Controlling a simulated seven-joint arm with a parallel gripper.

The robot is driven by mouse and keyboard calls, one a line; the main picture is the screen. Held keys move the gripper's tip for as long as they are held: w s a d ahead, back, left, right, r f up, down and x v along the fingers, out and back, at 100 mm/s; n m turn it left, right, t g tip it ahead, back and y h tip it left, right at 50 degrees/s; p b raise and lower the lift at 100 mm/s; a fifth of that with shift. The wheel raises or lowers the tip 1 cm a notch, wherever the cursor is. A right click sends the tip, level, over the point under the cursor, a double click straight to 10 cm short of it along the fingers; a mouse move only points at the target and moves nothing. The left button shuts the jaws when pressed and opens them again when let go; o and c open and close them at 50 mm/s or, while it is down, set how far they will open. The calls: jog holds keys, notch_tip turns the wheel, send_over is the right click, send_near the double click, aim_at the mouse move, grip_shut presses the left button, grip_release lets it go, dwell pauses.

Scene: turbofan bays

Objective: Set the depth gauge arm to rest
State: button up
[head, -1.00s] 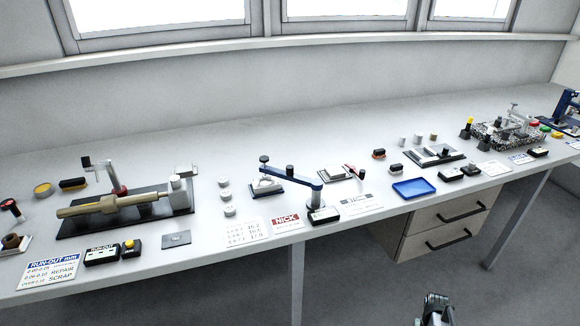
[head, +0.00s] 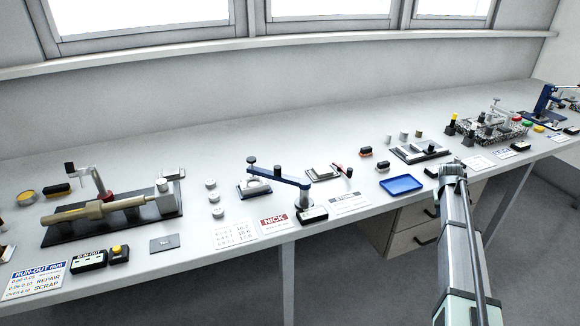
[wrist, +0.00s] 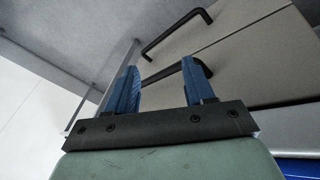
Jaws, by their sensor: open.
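The depth gauge arm (head: 283,176) looks to be the blue swing arm at mid-bench in the head view. My gripper (head: 452,168) is at the bench's front edge, well right of the gauge. In the wrist view its two blue fingers (wrist: 160,78) are apart with nothing between them. The gauge is not in the wrist view.
A blue tray (head: 402,186) lies between my gripper and the gauge. A small display box (head: 312,215) and a NICK card (head: 273,220) are by the gauge's post. A run-out fixture (head: 110,217) stands left. Drawers with black handles (wrist: 178,30) hang under the bench.

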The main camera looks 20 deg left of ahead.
jog(key=w+r+t, duration=0.1)
jog(key=w+r, duration=0.3)
jog(key=r, duration=0.4)
jog(key=s+a+r+n+y, duration=0.15)
jog(key=a+r, duration=0.25)
jog(key=a, duration=0.5)
jog(key=a+r+n, duration=0.2)
jog(key=a+r, duration=0.1)
jog(key=a, duration=0.6)
jog(key=n+g+y, duration=0.1)
jog(key=n+g, duration=0.4)
jog(key=n, duration=0.6)
send_near(277, 167)
jog(key=shift+m, duration=0.25)
notch_tip(277, 167, down, 10)
jog(key=shift+s+d+r, duration=0.1)
jog(key=shift+d+r, duration=0.1)
grip_shut()
